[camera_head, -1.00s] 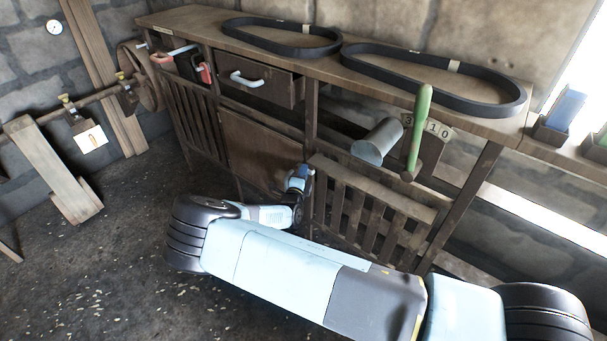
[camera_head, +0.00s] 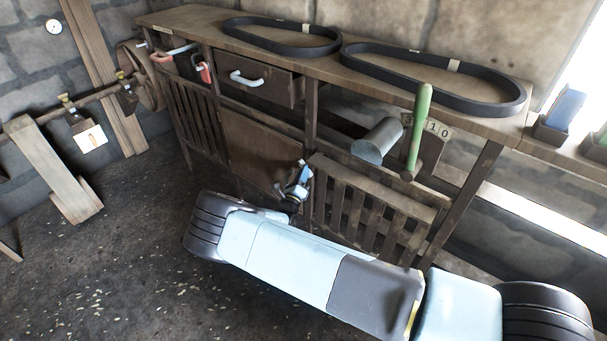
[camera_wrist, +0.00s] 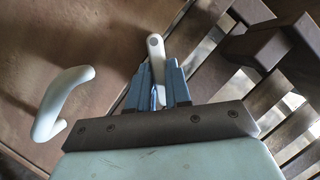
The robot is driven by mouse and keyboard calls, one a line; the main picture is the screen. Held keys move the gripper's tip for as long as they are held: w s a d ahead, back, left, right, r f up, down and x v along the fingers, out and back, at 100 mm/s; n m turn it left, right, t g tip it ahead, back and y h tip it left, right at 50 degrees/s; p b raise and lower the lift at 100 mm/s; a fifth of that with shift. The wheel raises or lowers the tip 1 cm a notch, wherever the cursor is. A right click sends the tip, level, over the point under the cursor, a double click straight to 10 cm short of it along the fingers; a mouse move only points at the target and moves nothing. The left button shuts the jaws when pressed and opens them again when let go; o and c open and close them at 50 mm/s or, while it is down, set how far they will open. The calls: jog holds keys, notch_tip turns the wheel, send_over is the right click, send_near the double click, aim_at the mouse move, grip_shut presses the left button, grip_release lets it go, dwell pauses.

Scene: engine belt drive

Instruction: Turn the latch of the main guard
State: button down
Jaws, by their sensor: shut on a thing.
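The main guard appears to be the brown panel (camera_head: 258,150) below the drawer in the head view. It fills the left of the wrist view (camera_wrist: 85,35) and carries a pale curved handle (camera_wrist: 60,103). The latch is a small light-grey lever (camera_wrist: 155,50) with a rounded end, at the panel's right edge. My gripper (camera_wrist: 157,78) has its two blue fingers on either side of the lever, shut on it. The lever points nearly straight up in the wrist view; its lower part is hidden between the fingers. In the head view my gripper (camera_head: 304,172) is small and the latch cannot be made out.
A slatted wooden guard (camera_head: 365,210) stands right of the panel. A drawer (camera_head: 258,78) with a white handle is above it. A green lever (camera_head: 418,130) and a grey cylinder (camera_head: 377,141) stick out at the right. Two black belts (camera_head: 285,38) lie on the bench top.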

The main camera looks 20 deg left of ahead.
jog(key=m+h, duration=0.2)
jog(key=m, duration=0.2)
jog(key=m+h, duration=0.2)
jog(key=m, duration=0.2)
jog(key=m+h, duration=0.2)
jog(key=m, duration=0.3)
jog(key=shift+w+a+f+h, duration=0.1)
jog(key=shift+a+f+h, duration=0.1)
jog(key=shift+f+h, duration=0.15)
jog(key=shift+m, duration=0.3)
jog(key=c, duration=1.1)
grip_release()
jog(key=shift+o, duration=0.2)
jog(key=shift+a+r, duration=0.15)
jog(key=shift+w+a+r, duration=0.1)
jog(key=shift+a, duration=0.05)
jog(key=shift+n, duration=0.4)
